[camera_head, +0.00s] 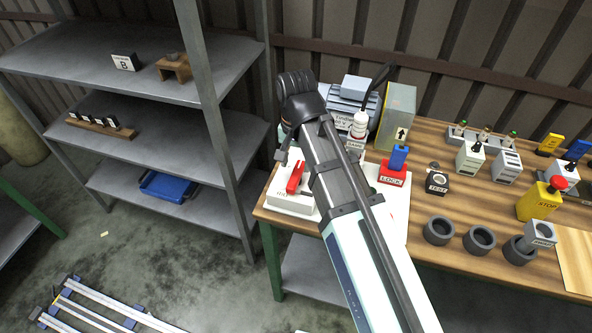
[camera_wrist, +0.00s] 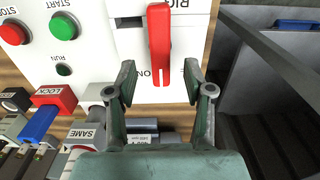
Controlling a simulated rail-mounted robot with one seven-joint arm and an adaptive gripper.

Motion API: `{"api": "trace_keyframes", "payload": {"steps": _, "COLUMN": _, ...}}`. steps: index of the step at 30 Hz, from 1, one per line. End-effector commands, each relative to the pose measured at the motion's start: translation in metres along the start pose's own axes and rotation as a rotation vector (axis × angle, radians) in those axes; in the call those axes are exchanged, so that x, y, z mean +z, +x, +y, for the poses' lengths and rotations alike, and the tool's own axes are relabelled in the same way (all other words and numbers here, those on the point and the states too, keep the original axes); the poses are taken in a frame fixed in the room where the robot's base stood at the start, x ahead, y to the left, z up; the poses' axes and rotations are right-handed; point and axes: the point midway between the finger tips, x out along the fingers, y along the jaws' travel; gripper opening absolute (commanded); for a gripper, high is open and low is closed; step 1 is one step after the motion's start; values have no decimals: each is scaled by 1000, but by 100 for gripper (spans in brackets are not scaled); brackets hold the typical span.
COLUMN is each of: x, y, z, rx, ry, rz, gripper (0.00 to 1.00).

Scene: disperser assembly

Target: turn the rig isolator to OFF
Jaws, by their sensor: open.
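The rig isolator has a red lever handle (camera_wrist: 159,40) on a white box; the handle (camera_head: 295,177) and box (camera_head: 289,204) also show in the head view, at the bench's left front corner. In the wrist view the handle runs up and down the picture, with its lower end beside a partly covered label that appears to read ON. My gripper (camera_wrist: 160,75) is open, with one finger on each side of the handle's lower end and visible gaps on both sides. In the head view my gripper (camera_head: 283,155) is largely hidden by my arm. The depth between fingertips and handle is unclear.
A white panel with a red button (camera_wrist: 13,32) and a green START button (camera_wrist: 64,25) is left of the isolator. A red LOCK block (camera_head: 392,173) and a white bottle (camera_head: 359,125) stand nearby. A grey shelf (camera_head: 150,80) stands left of the bench.

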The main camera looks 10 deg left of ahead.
Motion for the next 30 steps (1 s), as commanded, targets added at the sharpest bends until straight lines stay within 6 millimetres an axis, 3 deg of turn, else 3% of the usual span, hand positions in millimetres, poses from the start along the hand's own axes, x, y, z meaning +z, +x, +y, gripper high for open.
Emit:
{"api": "trace_keyframes", "payload": {"steps": 10, "x": 0, "y": 40, "z": 0, "rx": 1, "ry": 0, "rz": -1, "gripper": 52}}
{"api": "trace_keyframes", "payload": {"steps": 23, "x": 0, "y": 47, "z": 0, "rx": -1, "ry": 0, "rz": 1, "gripper": 52}}
{"api": "trace_keyframes", "payload": {"steps": 24, "x": 0, "y": 47, "z": 0, "rx": -1, "ry": 0, "rz": 1, "gripper": 45}}
{"api": "trace_keyframes", "payload": {"steps": 28, "x": 0, "y": 47, "z": 0, "rx": 0, "ry": 0, "rz": 1, "gripper": 0}}
{"api": "trace_keyframes", "payload": {"steps": 30, "x": 0, "y": 47, "z": 0, "rx": 0, "ry": 0, "rz": 1, "gripper": 0}}
